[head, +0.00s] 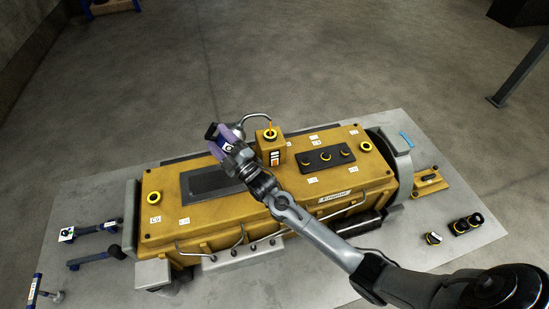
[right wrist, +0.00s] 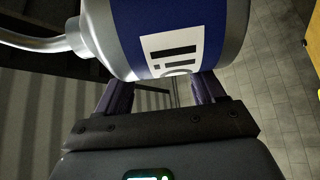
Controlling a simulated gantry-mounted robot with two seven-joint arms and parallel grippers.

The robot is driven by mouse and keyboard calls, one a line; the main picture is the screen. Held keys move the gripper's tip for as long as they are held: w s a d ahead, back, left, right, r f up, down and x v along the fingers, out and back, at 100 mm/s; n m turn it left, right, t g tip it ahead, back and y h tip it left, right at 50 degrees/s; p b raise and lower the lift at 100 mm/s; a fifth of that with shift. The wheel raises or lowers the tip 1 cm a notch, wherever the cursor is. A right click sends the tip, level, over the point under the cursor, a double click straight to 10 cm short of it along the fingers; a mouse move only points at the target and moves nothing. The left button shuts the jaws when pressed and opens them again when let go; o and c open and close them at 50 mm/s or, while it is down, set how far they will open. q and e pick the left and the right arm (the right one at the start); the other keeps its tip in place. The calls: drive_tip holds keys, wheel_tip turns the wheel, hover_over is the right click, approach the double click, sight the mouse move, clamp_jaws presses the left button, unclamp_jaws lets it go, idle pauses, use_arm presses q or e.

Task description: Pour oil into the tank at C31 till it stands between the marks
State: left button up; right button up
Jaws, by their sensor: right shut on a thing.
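My right gripper (head: 224,140) is shut on the oil can (head: 229,147), which has a blue band and a white label. The can is held tilted above the engine, left of the tank. In the right wrist view the can (right wrist: 170,35) shows "oil" lettering between the fingers, and its curved spout runs left. The yellow tank (head: 263,147) stands on the engine top. The spout (head: 258,115) ends just above its ringed opening, and a thin orange streak shows between them. The gauge (head: 275,158) is on the tank's front; its level is too small to read. My left gripper is out of view.
The yellow engine (head: 170,205) lies on a grey mat (head: 415,270). A black panel with knobs (head: 326,157) is right of the tank.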

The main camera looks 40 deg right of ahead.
drive_tip(key=shift+s+d+r+m+t+h, duration=0.1)
drive_tip(key=shift+r+m+t+h, duration=0.4)
drive_tip(key=shift+r+m, duration=0.45)
drive_tip(key=shift+d+r+m+t+h, duration=0.1)
drive_tip(key=shift+r+m+t+h, duration=0.3)
drive_tip(key=shift+r+m+h, duration=0.55)
idle(6.1)
